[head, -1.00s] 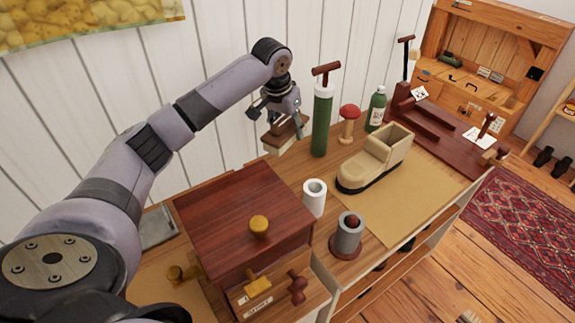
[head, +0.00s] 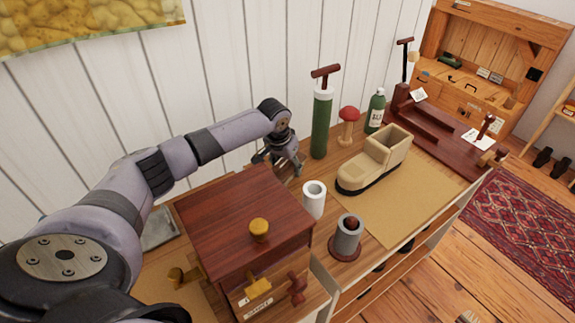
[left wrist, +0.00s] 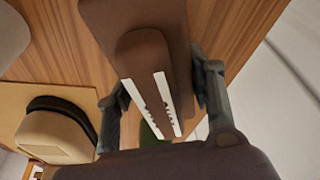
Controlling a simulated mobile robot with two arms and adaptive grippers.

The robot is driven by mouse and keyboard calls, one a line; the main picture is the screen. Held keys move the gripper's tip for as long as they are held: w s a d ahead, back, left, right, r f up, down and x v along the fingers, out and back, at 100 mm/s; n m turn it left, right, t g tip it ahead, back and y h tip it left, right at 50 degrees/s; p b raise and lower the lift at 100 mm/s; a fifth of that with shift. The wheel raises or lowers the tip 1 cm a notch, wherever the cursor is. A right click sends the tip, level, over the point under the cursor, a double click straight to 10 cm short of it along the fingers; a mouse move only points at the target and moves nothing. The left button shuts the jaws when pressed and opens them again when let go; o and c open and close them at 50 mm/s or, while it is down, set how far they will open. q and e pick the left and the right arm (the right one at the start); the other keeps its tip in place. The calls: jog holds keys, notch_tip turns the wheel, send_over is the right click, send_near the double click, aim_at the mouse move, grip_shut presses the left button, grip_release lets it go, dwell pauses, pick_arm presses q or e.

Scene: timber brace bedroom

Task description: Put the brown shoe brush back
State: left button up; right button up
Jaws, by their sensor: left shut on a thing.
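The brown shoe brush (left wrist: 133,22) fills the top middle of the left wrist view, with its raised brown grip between my fingers. My left gripper (left wrist: 158,92) is shut on it. In the head view my left gripper (head: 284,167) is low at the back of the bench, behind the dark red wooden box and left of the green pump. There the brush is hidden or too small to tell apart. Whether the brush touches the bench top cannot be told. My right gripper does not show.
The dark red box (head: 245,205) stands in front of my gripper. The green pump (head: 321,125), a white cup (head: 314,200), a grey cylinder (head: 347,232), a beige boot (head: 375,160), a red-topped wooden mushroom (head: 349,118) and a green bottle (head: 376,110) stand to the right.

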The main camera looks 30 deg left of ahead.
pick_arm(q)
jog(key=o, duration=1.2)
jog(key=shift+f, duration=0.15)
jog(key=v, duration=1.2)
jog(key=shift+r, duration=0.25)
